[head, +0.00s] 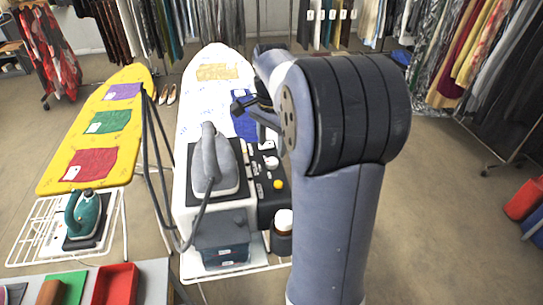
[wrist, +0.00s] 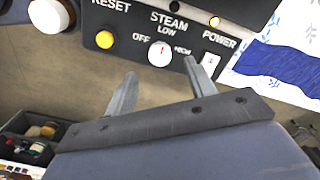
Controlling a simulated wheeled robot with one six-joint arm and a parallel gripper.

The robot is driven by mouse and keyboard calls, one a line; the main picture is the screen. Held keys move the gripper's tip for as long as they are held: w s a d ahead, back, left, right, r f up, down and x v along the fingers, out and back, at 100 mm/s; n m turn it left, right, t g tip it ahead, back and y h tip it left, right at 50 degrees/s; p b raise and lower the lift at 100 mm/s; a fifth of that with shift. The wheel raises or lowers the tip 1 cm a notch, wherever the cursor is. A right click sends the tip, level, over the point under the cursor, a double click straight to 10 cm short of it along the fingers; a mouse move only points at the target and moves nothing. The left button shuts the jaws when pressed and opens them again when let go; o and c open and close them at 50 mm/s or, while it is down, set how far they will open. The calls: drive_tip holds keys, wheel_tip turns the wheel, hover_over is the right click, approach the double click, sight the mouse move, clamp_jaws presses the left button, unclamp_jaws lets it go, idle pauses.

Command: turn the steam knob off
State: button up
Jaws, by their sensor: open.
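The steam knob (wrist: 160,53) is a small white dial with a red mark, on a black control panel (wrist: 125,25). The mark points up, toward the LOW label; OFF is printed to its left. The knob also shows in the head view (head: 271,163). My gripper (wrist: 160,70) is open and empty in the wrist view. Its two fingers point toward the panel, one to either side below the knob. I cannot tell whether they touch anything. In the head view the gripper (head: 250,106) is partly hidden by my arm.
On the panel, a yellow reset button (wrist: 104,39) is left of the knob and a power switch (wrist: 208,62) right of it. A grey iron (head: 215,160) stands beside the panel. Blue cloth (head: 243,126) lies behind. A white-capped bottle (head: 284,220) is in front of the panel.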

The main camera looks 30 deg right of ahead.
sight(272, 161)
wheel_tip(272, 161, down, 5)
drive_tip(key=shift+f, duration=0.2)
drive_tip(key=shift+c, duration=0.5)
drive_tip(key=c, duration=0.9)
drive_tip(key=shift+o, duration=0.2)
